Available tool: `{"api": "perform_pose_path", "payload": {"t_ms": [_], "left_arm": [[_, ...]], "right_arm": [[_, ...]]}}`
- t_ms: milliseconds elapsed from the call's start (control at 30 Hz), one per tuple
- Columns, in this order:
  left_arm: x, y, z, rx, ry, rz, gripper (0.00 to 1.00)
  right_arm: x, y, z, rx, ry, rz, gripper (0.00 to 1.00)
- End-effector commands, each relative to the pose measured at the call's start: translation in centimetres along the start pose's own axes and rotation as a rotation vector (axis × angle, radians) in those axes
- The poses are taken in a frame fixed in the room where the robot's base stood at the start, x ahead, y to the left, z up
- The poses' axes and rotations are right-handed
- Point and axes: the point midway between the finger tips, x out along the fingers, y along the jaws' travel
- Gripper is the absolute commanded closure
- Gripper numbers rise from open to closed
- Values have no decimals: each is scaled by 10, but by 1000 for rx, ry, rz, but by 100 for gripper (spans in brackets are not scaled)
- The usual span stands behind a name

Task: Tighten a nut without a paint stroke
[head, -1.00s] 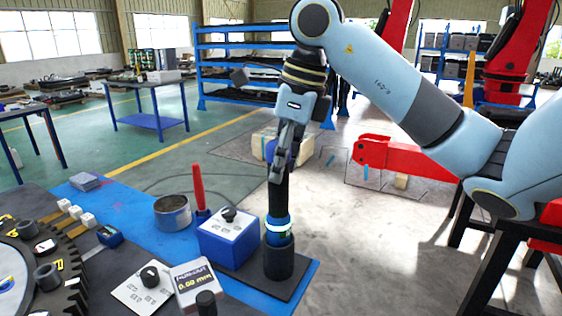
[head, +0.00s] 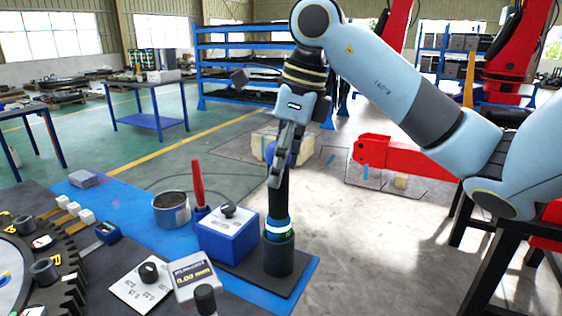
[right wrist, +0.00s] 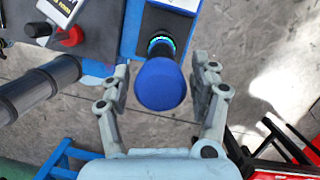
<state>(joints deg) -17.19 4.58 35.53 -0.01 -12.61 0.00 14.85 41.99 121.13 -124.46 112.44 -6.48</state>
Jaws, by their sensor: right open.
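A dark upright tool (head: 278,205) with a blue-topped end and a lit ring stands in a black holder (head: 279,258). My right gripper (head: 279,160) points down at its top, open. In the right wrist view the tool's round blue cap (right wrist: 161,85) lies between the two spread fingers, with a gap at least on the right. At the lower left is a toothed dark wheel (head: 72,283) with dark nuts, among them one nut (head: 45,271). Yellow marks show beside some; which nut lacks a stroke I cannot tell. My left gripper is not in view.
A blue box (head: 228,240) with a black knob, a tin (head: 171,211), a red-handled tool (head: 198,182) and a readout box (head: 192,275) showing about 0.00 mm stand near the holder. Open floor is right of the bench.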

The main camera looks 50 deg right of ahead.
Motion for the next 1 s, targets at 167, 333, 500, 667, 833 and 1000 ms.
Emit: {"api": "perform_pose_path", "payload": {"t_ms": [167, 333, 500, 667, 833, 1000], "left_arm": [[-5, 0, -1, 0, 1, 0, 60], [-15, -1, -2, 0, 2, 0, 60], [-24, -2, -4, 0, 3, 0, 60], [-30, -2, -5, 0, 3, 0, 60], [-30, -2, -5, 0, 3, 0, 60], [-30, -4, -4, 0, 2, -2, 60]], "right_arm": [[-9, 0, 1, -1, -1, -2, 38], [-24, 0, 1, -1, -1, -3, 38], [-39, -1, 1, -1, -1, -3, 38], [-50, 0, 1, 0, -1, -2, 38], [-50, 0, 0, 0, -2, -1, 38], [-52, 0, 0, -1, -2, -2, 38]]}}
